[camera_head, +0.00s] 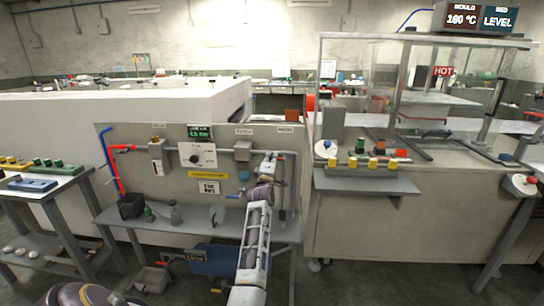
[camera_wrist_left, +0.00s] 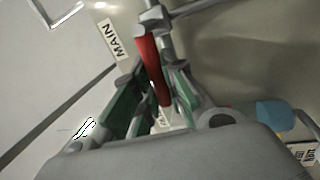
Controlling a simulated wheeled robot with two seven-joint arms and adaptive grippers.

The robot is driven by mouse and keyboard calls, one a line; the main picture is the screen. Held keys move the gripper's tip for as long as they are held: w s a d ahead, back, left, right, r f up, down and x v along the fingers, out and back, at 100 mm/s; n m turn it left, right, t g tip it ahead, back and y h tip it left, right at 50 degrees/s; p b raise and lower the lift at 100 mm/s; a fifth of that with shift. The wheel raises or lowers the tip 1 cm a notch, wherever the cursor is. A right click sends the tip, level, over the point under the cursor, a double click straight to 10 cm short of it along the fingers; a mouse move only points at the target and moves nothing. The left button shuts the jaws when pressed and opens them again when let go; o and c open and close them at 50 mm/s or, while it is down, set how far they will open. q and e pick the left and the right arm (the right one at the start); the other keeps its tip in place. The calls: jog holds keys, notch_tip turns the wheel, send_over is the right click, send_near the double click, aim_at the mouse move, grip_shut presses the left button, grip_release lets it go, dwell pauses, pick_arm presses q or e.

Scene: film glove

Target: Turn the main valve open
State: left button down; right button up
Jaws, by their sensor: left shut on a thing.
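The main valve's red lever handle (camera_wrist_left: 152,65) shows in the left wrist view, running down from a grey pipe fitting (camera_wrist_left: 155,20). A white label reading MAIN (camera_wrist_left: 113,38) is on the panel to its left. My left gripper (camera_wrist_left: 157,88) is shut on the red handle, with a green-padded finger on each side of it. In the head view my left gripper (camera_head: 268,168) is at the pipe on the right part of the panel, and it hides most of the valve there. The handle's lower end is partly hidden between the fingers. My right gripper is not in view.
A grey shelf (camera_head: 185,226) below holds small items.

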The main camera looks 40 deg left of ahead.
pick_arm(q)
jog(key=shift+f+n, duration=0.4)
jog(key=shift+n, duration=0.3)
jog(key=c, duration=1.5)
grip_release()
jog(key=shift+o, duration=0.2)
jog(key=shift+r, duration=0.25)
jog(key=shift+r, duration=4.85)
jog(key=shift+c, duration=0.4)
